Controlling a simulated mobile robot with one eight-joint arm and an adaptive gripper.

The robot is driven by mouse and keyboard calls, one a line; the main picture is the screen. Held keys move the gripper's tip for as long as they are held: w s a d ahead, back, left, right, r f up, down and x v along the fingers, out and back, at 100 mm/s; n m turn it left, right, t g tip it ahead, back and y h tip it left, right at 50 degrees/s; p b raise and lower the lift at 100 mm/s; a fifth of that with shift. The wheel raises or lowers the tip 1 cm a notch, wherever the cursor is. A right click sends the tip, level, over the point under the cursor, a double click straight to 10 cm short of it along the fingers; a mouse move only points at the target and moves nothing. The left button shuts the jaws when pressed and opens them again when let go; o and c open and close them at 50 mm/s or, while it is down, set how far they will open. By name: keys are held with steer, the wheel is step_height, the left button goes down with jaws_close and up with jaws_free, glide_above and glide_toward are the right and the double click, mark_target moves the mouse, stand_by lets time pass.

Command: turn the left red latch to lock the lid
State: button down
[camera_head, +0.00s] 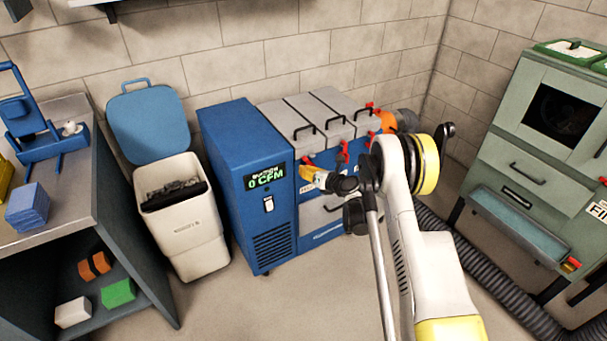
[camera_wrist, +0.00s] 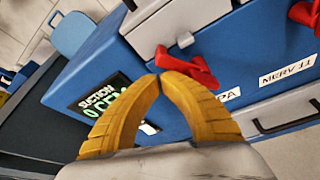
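The left red latch (camera_wrist: 190,70) is on the blue front of the filter unit, just below the edge of the left grey lid (camera_wrist: 165,22). The lid looks down flat; the latch's exact angle is partly hidden by a finger. In the head view the left lid (camera_head: 283,113) has a black handle, and little of the latch shows above my gripper. My gripper (camera_wrist: 157,76) has yellow fingers whose tips meet right at the latch, with nothing visible between them. Whether they touch the latch is unclear. In the head view my gripper (camera_head: 307,174) is at the unit's front.
Another red latch (camera_wrist: 305,14) is to the right on the same front. The blue cabinet with the CFM display (camera_head: 264,177) stands left of the latches. A white bin (camera_head: 184,229) is farther left; a ribbed hose (camera_head: 480,275) lies on the right floor.

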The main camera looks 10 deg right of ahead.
mark_target(309, 161)
steer(key=shift+w+d+r, duration=0.2)
steer(key=shift+d+r, duration=0.35)
steer(key=shift+r, duration=0.25)
steer(key=shift+w+d+r, duration=0.2)
steer(key=shift+d+r, duration=0.2)
steer(key=shift+d, duration=0.15)
steer(key=shift+d+r, duration=0.1)
steer(key=shift+d, duration=0.1)
steer(key=shift+w+r, duration=0.1)
